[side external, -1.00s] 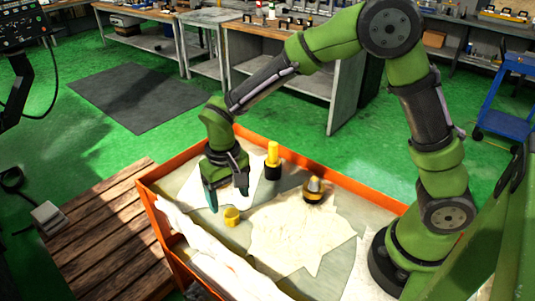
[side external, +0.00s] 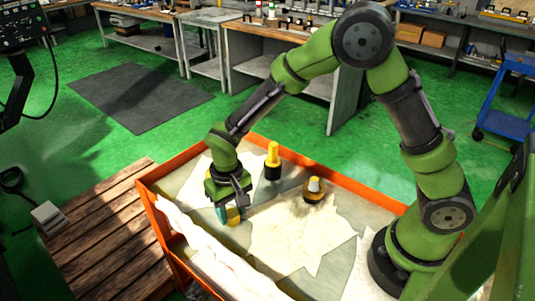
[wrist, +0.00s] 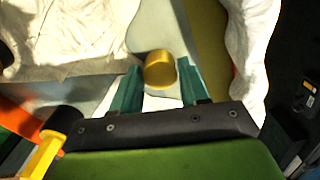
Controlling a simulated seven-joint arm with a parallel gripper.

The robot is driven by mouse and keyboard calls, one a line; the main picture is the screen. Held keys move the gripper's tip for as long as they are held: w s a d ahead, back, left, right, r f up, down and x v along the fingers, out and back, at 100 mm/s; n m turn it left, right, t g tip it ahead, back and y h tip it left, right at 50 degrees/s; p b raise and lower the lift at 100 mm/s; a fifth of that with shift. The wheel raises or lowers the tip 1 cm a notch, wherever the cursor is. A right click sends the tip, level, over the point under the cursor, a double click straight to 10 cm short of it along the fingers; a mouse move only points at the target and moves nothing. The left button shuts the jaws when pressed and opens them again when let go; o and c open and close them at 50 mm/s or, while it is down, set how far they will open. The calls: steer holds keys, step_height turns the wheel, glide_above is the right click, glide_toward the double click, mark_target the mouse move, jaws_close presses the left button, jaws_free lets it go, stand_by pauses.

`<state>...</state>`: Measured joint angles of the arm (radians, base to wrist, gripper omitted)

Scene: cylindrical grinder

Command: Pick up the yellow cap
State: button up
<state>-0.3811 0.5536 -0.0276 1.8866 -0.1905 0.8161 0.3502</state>
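The yellow cap (side external: 234,217) is a short round piece on the bed of the orange-edged tray (side external: 146,195). In the wrist view the yellow cap (wrist: 160,69) lies between the tips of two teal fingers, with a small gap on each side. My gripper (side external: 232,211) is low over the cap, its fingers down on either side and partly hiding it. In the wrist view my gripper (wrist: 159,84) is open and holds nothing.
A yellow-and-black upright piece (side external: 273,161) stands behind the gripper. A black-and-yellow piece with a silvery top (side external: 313,190) stands to the right. Pale crumpled sheets (side external: 300,235) cover much of the tray. A wooden slatted platform (side external: 105,235) is left of it.

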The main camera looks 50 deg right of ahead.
steer(key=shift+c, duration=1.2)
